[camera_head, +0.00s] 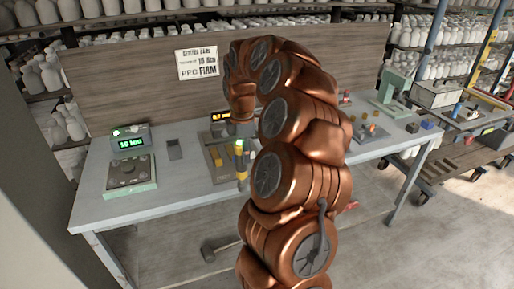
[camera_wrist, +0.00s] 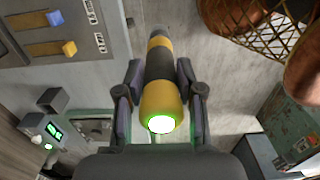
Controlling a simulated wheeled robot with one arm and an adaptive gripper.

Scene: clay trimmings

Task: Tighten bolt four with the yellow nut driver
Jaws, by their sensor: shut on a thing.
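The yellow nut driver, banded yellow and black, points away from the camera in the wrist view (camera_wrist: 162,95); its near end glows green-white. My gripper (camera_wrist: 160,72) is shut around it, a finger on each side. In the head view the driver (camera_head: 241,158) shows as a small yellow shape beside my copper arm, over the front of the workbench (camera_head: 190,200). I cannot pick out bolt four; my arm hides part of the bench.
A device with a green display (camera_head: 130,143) stands at the bench's left, and an orange display (camera_head: 221,116) behind the driver. A board (camera_wrist: 30,20) carries yellow and blue blocks. A green stand (camera_head: 394,88) is at the right.

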